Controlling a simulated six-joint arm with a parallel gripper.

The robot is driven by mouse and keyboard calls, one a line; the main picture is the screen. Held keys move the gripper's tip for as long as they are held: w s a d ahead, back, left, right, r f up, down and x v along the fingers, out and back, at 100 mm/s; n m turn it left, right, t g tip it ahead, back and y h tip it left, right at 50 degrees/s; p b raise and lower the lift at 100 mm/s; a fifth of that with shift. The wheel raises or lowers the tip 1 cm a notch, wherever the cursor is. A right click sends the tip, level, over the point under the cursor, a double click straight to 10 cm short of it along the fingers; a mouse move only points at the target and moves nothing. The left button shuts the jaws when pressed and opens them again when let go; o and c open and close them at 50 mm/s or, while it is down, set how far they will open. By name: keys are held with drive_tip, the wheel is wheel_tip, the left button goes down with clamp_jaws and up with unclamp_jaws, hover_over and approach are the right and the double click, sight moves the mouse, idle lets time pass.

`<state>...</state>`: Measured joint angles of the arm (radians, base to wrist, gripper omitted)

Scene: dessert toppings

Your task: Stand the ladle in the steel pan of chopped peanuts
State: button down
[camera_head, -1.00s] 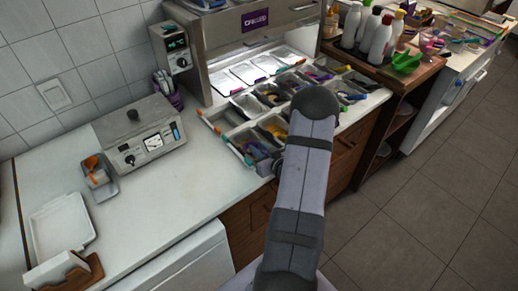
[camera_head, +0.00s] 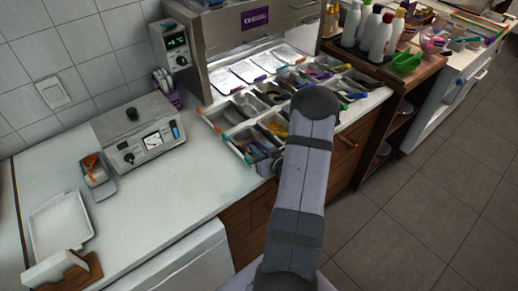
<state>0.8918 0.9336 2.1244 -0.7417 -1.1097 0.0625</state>
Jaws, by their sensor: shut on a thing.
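Several steel pans sit in rows in the topping station on the counter. One pan with yellowish-tan contents (camera_head: 275,127) shows just left of my arm. I cannot tell which pan holds the chopped peanuts. Coloured handles stick out of several pans, and I cannot pick out the ladle among them. My arm rises from the bottom of the picture and covers the right front part of the station. A small dark part of my wrist shows at the arm's left edge, by the station's front edge. My gripper's fingers and anything in them are hidden behind the arm.
A grey appliance with a dial (camera_head: 138,132) stands on the white counter, left of the station. A small holder with an orange item (camera_head: 97,172) and a white tray (camera_head: 60,225) lie further left. Bottles (camera_head: 370,35) stand on the wooden cart. The counter's middle front is clear.

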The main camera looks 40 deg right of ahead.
drive_tip(key=c, duration=1.1)
unclamp_jaws()
drive_tip(key=shift+r+p, duration=3.1)
drive_tip(key=shift+r, duration=0.9)
